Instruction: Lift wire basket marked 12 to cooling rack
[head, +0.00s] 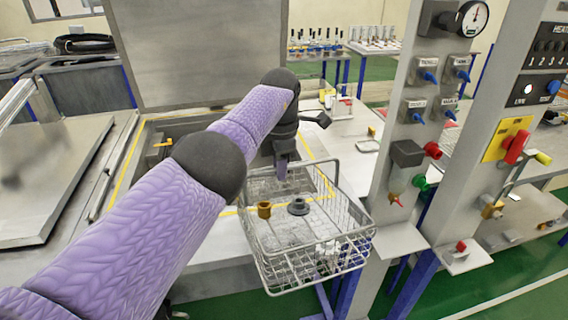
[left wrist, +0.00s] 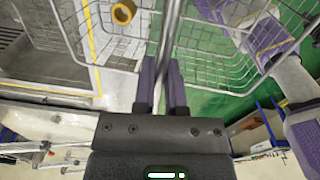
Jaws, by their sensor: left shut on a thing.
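A wire basket (head: 316,262) hangs in the middle of the head view, above the bench's front edge and the green floor. Its mesh also shows in the left wrist view (left wrist: 225,75). A brass fitting (head: 264,209) and a dark grey round part (head: 298,206) are inside it. My left gripper (head: 282,172) is shut on the basket's handle bar; in the left wrist view the fingers (left wrist: 161,85) close around the bar. I cannot read a number 12 on the basket. I cannot make out a cooling rack for certain. My right gripper is not in view.
A tank with a raised metal lid (head: 200,45) and yellow-edged opening stands behind the basket. A grey post (head: 412,150) with blue valves and a gauge (head: 473,17) rises close on the right. A control panel (head: 530,110) stands further right.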

